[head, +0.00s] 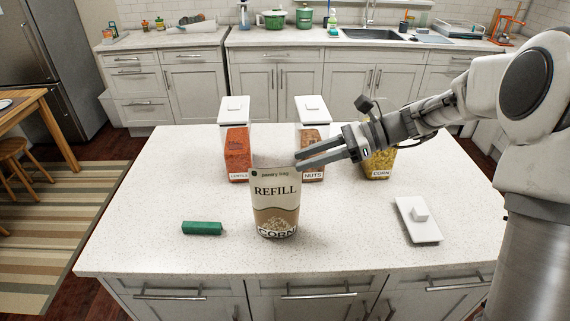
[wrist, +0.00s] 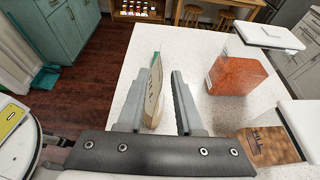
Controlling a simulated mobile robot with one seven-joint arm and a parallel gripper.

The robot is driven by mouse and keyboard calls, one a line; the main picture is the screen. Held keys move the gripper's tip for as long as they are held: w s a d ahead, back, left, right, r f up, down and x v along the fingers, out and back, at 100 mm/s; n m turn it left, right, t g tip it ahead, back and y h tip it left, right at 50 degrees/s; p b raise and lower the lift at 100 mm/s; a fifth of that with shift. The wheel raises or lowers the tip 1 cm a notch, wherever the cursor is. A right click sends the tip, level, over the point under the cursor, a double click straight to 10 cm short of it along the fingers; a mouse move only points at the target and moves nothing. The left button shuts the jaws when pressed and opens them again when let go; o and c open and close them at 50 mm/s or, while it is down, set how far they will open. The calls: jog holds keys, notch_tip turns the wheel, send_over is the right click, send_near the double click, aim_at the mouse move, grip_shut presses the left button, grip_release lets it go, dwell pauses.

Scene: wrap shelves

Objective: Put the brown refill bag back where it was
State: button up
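The brown and cream refill bag (head: 275,205), labelled REFILL and CORN, stands upright on the white island near its front middle. My gripper (head: 298,160) is at the bag's upper right corner, coming from the right. In the wrist view my gripper (wrist: 164,78) has its fingers apart, and the bag (wrist: 155,92) shows edge-on in the gap, nearer the left finger. I cannot tell whether the fingers touch it. The corn container (head: 379,163) stands behind my gripper, holding yellow contents and partly hidden by the arm.
The lentils container (head: 237,150) and nuts container (head: 312,140) stand behind the bag with white lids. A loose white lid (head: 417,222) lies at the right. A green block (head: 202,228) lies left of the bag.

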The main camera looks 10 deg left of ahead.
jog(key=s+d+r+n+t+h, duration=0.2)
jog(key=s+d+n+t+h, duration=0.2)
jog(key=s+d, duration=0.6)
jog(key=s+d+r+n+t+h, duration=0.2)
jog(key=s+d+n+t+h, duration=0.2)
jog(key=s+d+n+h, duration=0.5)
jog(key=shift+s+d+r+n+t, duration=0.15)
jog(key=shift+s+d+n+t, duration=0.15)
jog(key=shift+s+d+n, duration=0.65)
jog(key=shift+s+a, duration=0.25)
jog(key=shift+s, duration=0.05)
jog(key=shift+a, duration=0.1)
